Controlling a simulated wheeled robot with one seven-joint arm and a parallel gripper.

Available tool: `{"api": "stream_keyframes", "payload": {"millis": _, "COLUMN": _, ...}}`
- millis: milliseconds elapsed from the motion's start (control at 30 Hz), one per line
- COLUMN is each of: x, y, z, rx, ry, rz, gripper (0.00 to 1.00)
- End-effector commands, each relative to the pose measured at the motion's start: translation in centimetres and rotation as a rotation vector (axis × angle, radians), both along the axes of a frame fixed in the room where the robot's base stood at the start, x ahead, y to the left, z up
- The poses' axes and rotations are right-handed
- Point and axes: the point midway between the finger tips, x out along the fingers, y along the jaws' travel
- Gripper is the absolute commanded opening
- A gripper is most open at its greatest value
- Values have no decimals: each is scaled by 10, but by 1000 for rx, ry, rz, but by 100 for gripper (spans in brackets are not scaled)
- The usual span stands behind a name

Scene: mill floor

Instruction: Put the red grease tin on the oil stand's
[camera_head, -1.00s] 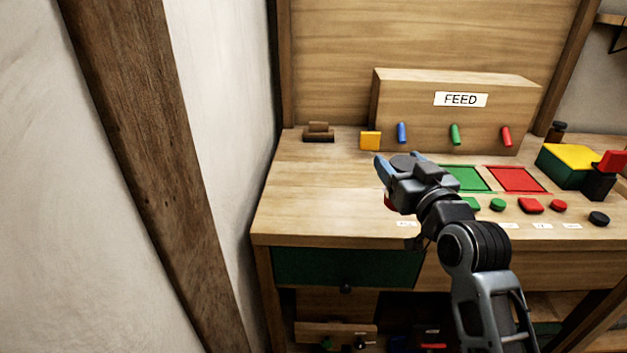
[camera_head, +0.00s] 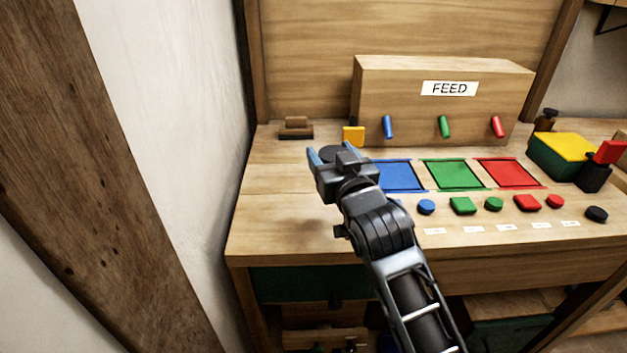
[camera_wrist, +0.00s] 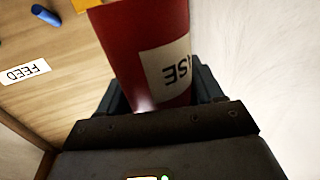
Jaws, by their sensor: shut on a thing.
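The red grease tin (camera_wrist: 125,45) fills the middle of the wrist view, with a white label whose visible letters read "ASE". My gripper (camera_head: 333,154) is shut on it, with a dark finger on each side of the tin in the wrist view. In the head view my gripper is over the left part of the bench top, and the red side of the tin is hidden behind it. I cannot tell for sure which thing is the oil stand.
The wooden bench (camera_head: 275,200) carries a FEED box (camera_head: 400,85) with blue, green and red pegs. A small brown wooden block (camera_head: 296,130) and a yellow block (camera_head: 353,136) stand behind my gripper. Coloured squares and buttons lie to the right. A wall closes the left.

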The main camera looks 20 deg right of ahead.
Motion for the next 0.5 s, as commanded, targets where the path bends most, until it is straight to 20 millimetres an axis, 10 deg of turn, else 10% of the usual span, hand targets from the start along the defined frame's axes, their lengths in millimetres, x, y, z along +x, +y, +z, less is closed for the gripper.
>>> {"api": "stream_keyframes", "payload": {"millis": 500, "x": 12, "y": 30, "z": -48, "rx": -1, "ry": 1, "rz": 1, "gripper": 18}}
